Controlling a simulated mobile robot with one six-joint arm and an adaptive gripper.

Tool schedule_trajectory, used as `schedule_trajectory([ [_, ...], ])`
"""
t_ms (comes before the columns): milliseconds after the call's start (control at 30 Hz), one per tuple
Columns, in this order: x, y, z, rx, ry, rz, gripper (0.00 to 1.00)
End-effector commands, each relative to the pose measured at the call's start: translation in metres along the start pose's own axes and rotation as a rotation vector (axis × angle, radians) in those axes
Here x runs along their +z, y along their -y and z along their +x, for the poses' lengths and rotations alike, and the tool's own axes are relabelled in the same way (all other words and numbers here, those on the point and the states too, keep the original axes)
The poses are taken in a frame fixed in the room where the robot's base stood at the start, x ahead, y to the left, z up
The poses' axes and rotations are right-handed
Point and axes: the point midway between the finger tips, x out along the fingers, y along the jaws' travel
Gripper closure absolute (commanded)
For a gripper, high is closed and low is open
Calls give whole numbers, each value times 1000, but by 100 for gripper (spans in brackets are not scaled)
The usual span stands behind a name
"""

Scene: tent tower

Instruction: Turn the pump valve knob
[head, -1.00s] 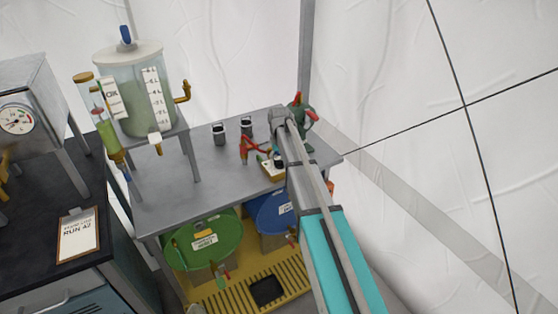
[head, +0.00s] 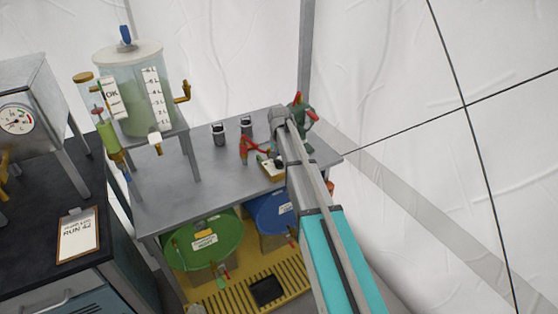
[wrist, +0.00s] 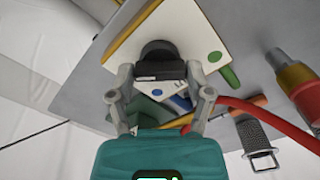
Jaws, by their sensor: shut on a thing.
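In the wrist view, a round black knob (wrist: 158,50) stands on a pale plate (wrist: 197,25) with yellow edges. My gripper (wrist: 158,72) is shut on the black knob, one grey finger at each side. In the head view, the pale plate (head: 267,170) lies on the grey bench beside my arm. My arm hides most of my gripper and the knob there.
A red-handled part (head: 249,148) and two dark cups (head: 218,134) stand on the bench (head: 160,213) near the plate. A green pump-like body (head: 303,117) is behind my arm. A clear tank (head: 135,90) stands at left. Green and blue drums sit below.

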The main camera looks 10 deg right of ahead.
Motion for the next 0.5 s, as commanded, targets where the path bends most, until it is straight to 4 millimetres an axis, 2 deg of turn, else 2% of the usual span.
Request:
schedule_trajectory([
  [100, 1, -1, 0, 2, 3, -1, 82],
  [133, 2, -1, 0, 2, 3, -1, 31],
  [300, 1, 0, 0, 1, 2, -2, 0],
  [500, 1, 0, 0, 1, 1, -2, 0],
])
